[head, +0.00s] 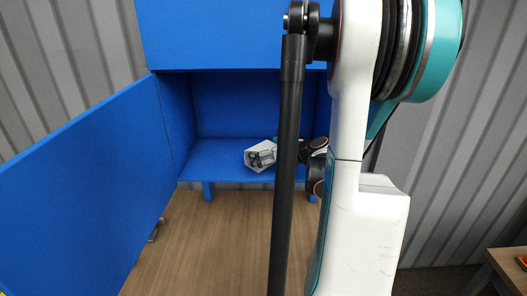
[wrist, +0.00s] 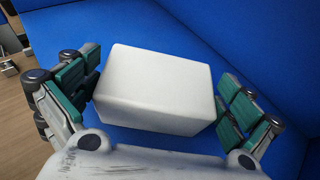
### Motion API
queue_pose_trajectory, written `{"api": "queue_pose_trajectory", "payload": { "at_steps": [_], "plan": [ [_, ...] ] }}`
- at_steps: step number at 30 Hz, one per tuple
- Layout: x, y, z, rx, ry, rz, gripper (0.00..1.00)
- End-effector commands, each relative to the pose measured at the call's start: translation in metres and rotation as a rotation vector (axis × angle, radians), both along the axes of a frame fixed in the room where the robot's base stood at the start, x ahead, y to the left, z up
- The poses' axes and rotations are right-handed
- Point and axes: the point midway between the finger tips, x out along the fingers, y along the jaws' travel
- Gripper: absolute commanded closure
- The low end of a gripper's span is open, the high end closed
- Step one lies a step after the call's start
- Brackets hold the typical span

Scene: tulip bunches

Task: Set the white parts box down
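The white parts box (wrist: 160,88) is a plain pale block between the two fingers of my gripper (wrist: 162,100) in the wrist view. The green finger pads stand along its left and right sides, and the gripper appears shut on it. Below and behind it is the blue shelf (wrist: 205,45). Whether the box's underside touches the shelf is hidden. In the head view, the small pale shape of my gripper and the box (head: 260,155) shows over the blue shelf (head: 222,150), partly behind my arm.
A blue side panel (head: 85,185) stands at the left of the shelf, and a blue back wall (head: 232,105) rises behind it. The shelf left of the box looks bare. The wooden floor (head: 205,240) in front is clear. A table edge (head: 505,265) shows at lower right.

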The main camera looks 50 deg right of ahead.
Motion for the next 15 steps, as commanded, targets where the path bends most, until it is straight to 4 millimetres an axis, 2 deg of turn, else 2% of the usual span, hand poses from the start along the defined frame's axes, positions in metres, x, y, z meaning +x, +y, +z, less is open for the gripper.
{"api": "queue_pose_trajectory", "payload": {
  "at_steps": [9,15],
  "plan": [
    [0.000,0.000,0.004,0.000,0.000,0.000,0.00],
    [-0.029,0.002,0.016,0.001,0.000,-0.005,0.00]
  ]
}}
